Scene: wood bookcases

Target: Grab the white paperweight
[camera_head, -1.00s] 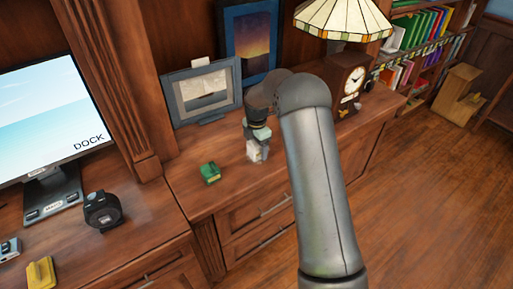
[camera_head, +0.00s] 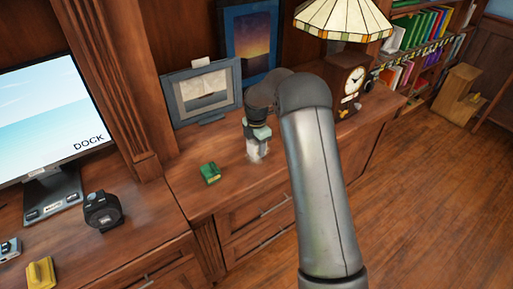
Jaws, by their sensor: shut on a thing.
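The white paperweight (camera_head: 254,155) is a small pale object on the wooden cabinet top, in the middle of the head view. My gripper (camera_head: 257,148) points down over it, with its fingers around its upper part. The gripper is shut on the paperweight. The fingers hide part of it, and it is too small to tell whether it still touches the wood.
A green block (camera_head: 210,173) lies left of the gripper. Framed pictures (camera_head: 203,92) stand behind, and a clock (camera_head: 353,84) and a stained-glass lamp (camera_head: 343,18) stand to the right. The cabinet top (camera_head: 222,206) is clear in front.

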